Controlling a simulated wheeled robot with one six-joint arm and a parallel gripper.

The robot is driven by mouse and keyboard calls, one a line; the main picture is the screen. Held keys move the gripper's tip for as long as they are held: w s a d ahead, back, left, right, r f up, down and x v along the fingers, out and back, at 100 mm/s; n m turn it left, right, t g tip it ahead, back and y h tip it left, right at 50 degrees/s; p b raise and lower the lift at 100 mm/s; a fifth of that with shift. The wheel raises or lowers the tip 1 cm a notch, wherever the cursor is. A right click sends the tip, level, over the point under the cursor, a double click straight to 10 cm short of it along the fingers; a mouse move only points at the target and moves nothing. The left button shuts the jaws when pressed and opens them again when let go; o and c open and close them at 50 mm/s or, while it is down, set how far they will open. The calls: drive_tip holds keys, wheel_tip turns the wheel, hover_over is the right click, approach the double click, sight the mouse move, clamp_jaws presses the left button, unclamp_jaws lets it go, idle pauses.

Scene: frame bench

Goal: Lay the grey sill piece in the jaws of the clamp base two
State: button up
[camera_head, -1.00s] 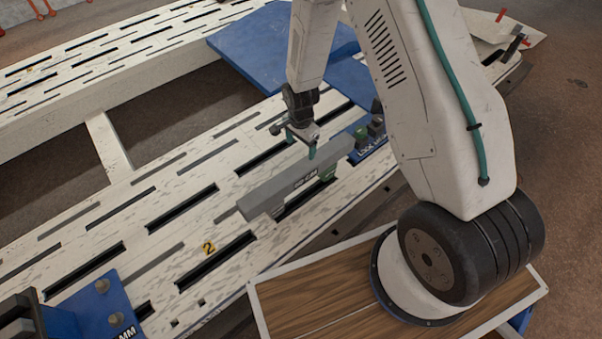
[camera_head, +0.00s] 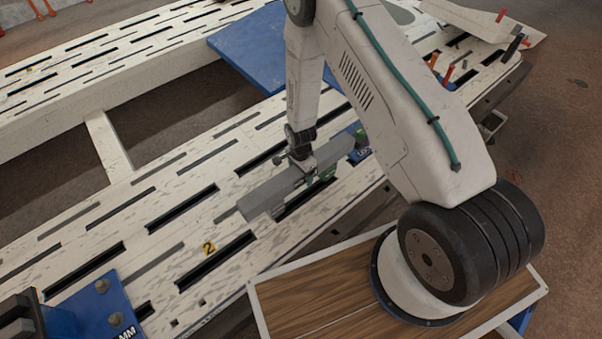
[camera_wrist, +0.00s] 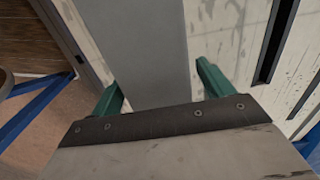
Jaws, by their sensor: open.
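The grey sill piece (camera_head: 265,196) is a long grey bar lying at a slant on the white slotted bench. My gripper (camera_head: 308,172) is down at the bar's middle, open. In the wrist view the bar (camera_wrist: 147,45) runs between the two green fingers of my gripper (camera_wrist: 160,84), one on each side, with a gap visible beside the right finger. A blue block with bolts and a dark jaw (camera_head: 95,305) stands at the lower left.
A blue plate (camera_head: 245,62) lies behind my arm. Blue and green fixture parts (camera_head: 360,145) sit beside the bar's far end. Orange and dark pegs (camera_head: 449,72) stand at the upper right.

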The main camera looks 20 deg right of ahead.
drive_tip(key=shift+c, duration=0.3)
clamp_jaws()
drive_tip(key=shift+w, duration=0.1)
drive_tip(key=shift+r, duration=0.2)
